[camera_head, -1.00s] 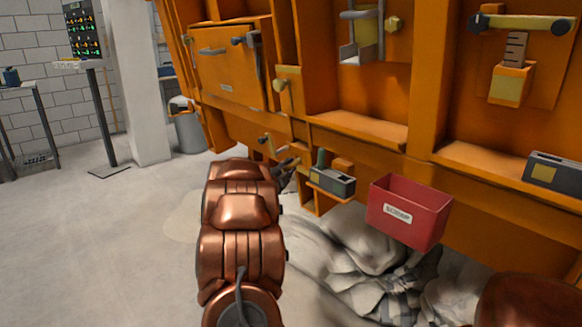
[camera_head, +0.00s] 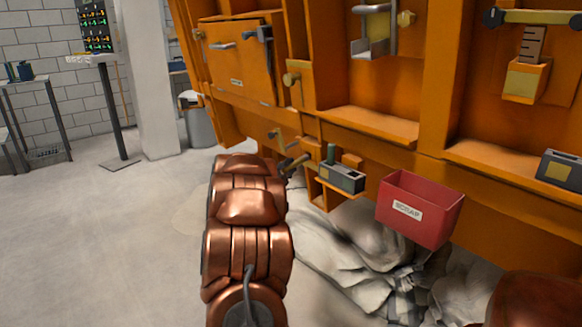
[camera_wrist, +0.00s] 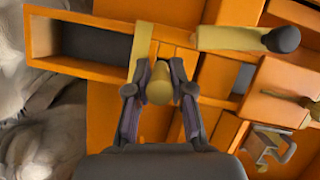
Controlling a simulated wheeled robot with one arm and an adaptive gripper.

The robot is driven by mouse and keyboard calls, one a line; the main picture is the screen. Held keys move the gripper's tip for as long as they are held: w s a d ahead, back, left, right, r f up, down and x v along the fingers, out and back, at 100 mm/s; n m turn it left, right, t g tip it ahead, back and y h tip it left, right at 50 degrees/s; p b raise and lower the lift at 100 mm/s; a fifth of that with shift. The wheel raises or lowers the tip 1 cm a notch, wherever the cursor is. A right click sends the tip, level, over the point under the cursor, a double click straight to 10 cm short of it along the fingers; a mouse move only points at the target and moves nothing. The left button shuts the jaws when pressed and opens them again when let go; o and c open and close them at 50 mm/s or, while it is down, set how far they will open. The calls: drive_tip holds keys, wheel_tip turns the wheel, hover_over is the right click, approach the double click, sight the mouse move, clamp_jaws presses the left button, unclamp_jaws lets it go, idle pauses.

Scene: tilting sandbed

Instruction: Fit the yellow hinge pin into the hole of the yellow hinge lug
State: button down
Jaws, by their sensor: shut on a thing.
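My gripper (camera_wrist: 161,88) is shut on the yellow hinge pin (camera_wrist: 159,84), which shows nearly end-on between the two fingertips in the wrist view. Just behind and left of the pin, a pale yellow upright piece (camera_wrist: 141,48) stands against the orange frame; it may be the yellow hinge lug. Its hole is not visible, and I cannot tell whether the pin touches it. In the head view my gripper (camera_head: 291,168) is partly hidden behind my copper arm, close to the lower edge of the orange frame.
The orange frame (camera_head: 375,150) fills the right side. A grey box (camera_head: 343,178) and a red scrap bin (camera_head: 420,206) sit right of my gripper. A yellow bar with a dark knob (camera_wrist: 282,39) lies close above right of the pin. The floor at left is clear.

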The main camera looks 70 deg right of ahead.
drive_tip(key=shift+w+a+f, duration=0.1)
drive_tip(key=shift+w+a, duration=0.3)
drive_tip(key=shift+a, duration=0.25)
drive_tip(key=shift+w+a+f, duration=0.1)
drive_tip(key=shift+w+a, duration=0.25)
drive_tip(key=shift+a, duration=0.3)
drive_tip(key=shift+w+a+r+p, duration=0.1)
drive_tip(key=shift+r+p, duration=0.05)
drive_tip(key=shift+p, duration=0.45)
drive_tip(key=p, duration=0.2)
drive_tip(key=a+p, duration=0.1)
drive_tip(key=p, duration=0.1)
drive_tip(key=shift+w+a+f, duration=0.1)
drive_tip(key=shift+w+f, duration=0.2)
drive_tip(key=shift+s+d+r, duration=0.1)
drive_tip(key=shift+s+d, duration=0.3)
drive_tip(key=shift+d, duration=0.25)
drive_tip(key=shift+s+d+r, duration=0.1)
drive_tip(key=shift+s+d, duration=0.25)
drive_tip(key=shift+d, duration=0.25)
drive_tip(key=shift+s+d+r+b, duration=0.2)
drive_tip(key=shift+s+d+b, duration=0.15)
drive_tip(key=shift+d, duration=0.3)
